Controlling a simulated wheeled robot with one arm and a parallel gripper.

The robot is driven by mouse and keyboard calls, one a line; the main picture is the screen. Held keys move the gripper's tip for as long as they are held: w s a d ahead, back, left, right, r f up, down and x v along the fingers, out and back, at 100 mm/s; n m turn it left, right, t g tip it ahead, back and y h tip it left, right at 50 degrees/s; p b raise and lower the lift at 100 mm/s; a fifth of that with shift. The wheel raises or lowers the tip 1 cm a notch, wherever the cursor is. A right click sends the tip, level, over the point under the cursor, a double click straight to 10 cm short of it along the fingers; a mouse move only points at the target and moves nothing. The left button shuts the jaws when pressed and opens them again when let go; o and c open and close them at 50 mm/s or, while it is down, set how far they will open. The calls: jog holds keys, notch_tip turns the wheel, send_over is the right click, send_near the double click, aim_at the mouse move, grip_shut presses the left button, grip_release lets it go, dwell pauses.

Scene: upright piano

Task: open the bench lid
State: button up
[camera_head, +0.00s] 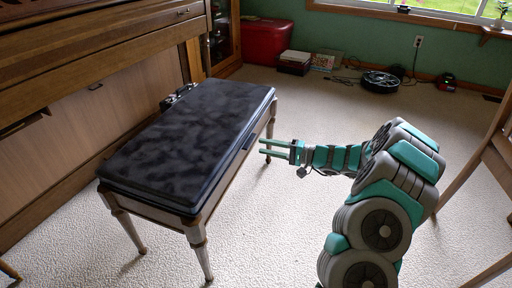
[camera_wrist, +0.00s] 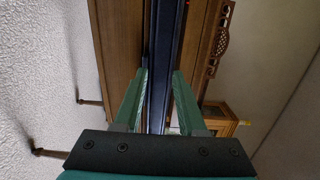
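The bench lid (camera_head: 190,125) is a dark, mottled padded top lying flat and closed on the wooden piano bench (camera_head: 155,204). A small dark tab or handle (camera_head: 249,142) shows on the lid's right-hand long edge. My gripper (camera_head: 263,146) is to the right of that edge, pointing at it, with a small apparent gap. Its two green fingers are apart with nothing between them. In the wrist view the view is turned sideways, and the dark lid edge (camera_wrist: 167,50) runs vertically beyond and between the open fingers (camera_wrist: 158,88). Contact is not visible there.
The upright piano (camera_head: 90,120) stands close along the bench's left side. A red box (camera_head: 266,42) and a round black device (camera_head: 380,82) are by the back wall. A wooden chair (camera_head: 490,150) is at the right edge. Carpet between is clear.

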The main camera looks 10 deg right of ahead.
jog(key=w+d+f+m+t, duration=0.1)
jog(key=w+d+f, duration=0.1)
jog(key=d, duration=0.1)
jog(key=x, duration=0.7)
jog(key=shift+w+f+t+h, duration=0.25)
jog(key=shift+f+t+h, duration=0.05)
jog(key=shift+f+h, duration=0.1)
jog(key=shift+d, duration=0.1)
grip_shut()
dwell(0.9)
